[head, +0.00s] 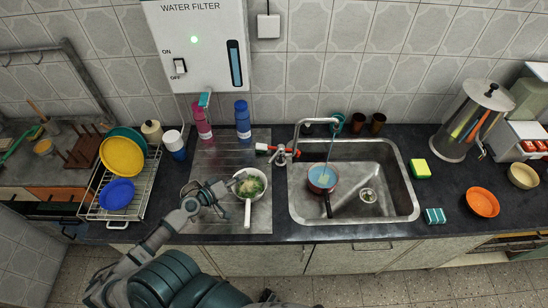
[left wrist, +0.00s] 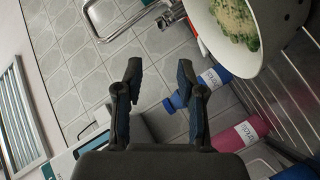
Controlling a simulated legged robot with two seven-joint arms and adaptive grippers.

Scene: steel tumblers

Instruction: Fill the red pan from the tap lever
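The red pan (head: 314,189) sits in the left part of the sink basin, its dark handle toward the front. Blue water shows inside it, and a thin bluish stream runs down to it from the tap (head: 300,133). My left gripper (head: 231,188) is over the drainboard, beside a white pan (head: 247,212) of food, away from the lever. In the left wrist view its fingers (left wrist: 159,72) are apart with nothing between them. My right gripper is not in view.
The sink (head: 395,205) is otherwise clear around its drain. Pink (head: 202,122) and blue (head: 243,120) bottles stand behind the drainboard. A dish rack (head: 117,213) with plates is left. A yellow sponge (head: 420,169), orange bowl (head: 482,202) and steel dispenser (head: 470,122) stand right.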

